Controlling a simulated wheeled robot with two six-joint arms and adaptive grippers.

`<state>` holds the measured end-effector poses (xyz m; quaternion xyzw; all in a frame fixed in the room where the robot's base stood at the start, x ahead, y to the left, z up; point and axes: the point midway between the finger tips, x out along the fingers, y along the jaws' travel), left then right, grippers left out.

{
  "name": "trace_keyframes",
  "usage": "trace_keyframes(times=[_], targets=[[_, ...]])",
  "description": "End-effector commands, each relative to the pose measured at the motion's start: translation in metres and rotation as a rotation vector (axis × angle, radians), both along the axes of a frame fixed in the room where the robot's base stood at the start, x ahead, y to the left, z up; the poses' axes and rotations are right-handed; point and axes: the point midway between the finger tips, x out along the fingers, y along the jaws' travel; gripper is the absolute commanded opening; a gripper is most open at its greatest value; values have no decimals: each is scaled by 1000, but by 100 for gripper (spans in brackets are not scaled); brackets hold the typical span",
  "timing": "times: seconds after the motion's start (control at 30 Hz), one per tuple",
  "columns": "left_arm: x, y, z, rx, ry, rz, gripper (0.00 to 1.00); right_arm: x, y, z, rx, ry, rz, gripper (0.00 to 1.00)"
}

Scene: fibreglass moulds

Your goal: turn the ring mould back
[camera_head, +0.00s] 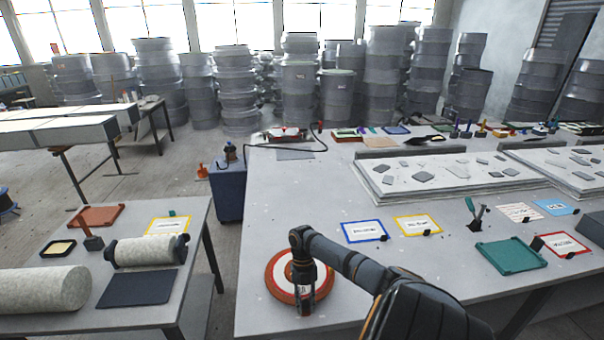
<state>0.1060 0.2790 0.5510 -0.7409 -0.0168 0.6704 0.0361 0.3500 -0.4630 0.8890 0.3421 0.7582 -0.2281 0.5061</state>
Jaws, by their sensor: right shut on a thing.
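My left gripper is not in view.
Blue-framed (364,231) and yellow-framed (418,225) cards lie behind the mould. A green tray (510,257) is at the right. A side table with a fabric roll (145,252) stands left, across a floor gap.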

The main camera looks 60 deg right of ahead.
Motion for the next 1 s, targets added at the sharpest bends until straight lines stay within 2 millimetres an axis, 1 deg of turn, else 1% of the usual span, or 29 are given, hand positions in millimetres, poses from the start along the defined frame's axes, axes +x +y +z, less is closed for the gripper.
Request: trace_keyframes(times=[0.43, 0.47, 0.6, 0.63, 0.9, 1.0], targets=[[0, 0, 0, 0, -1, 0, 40, 1, -3, 2, -6, -4, 4, 0], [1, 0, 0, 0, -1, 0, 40, 1, -3, 2, -6, -4, 4, 24], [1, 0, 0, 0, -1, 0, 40, 0, -2, 2, -4, -3, 4, 42], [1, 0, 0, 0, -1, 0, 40, 0, -2, 1, -4, -3, 4, 45], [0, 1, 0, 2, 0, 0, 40, 0, -2, 1, -2, -1, 4, 45], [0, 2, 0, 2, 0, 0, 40, 2, -4, 8, -4, -3, 4, 45]])
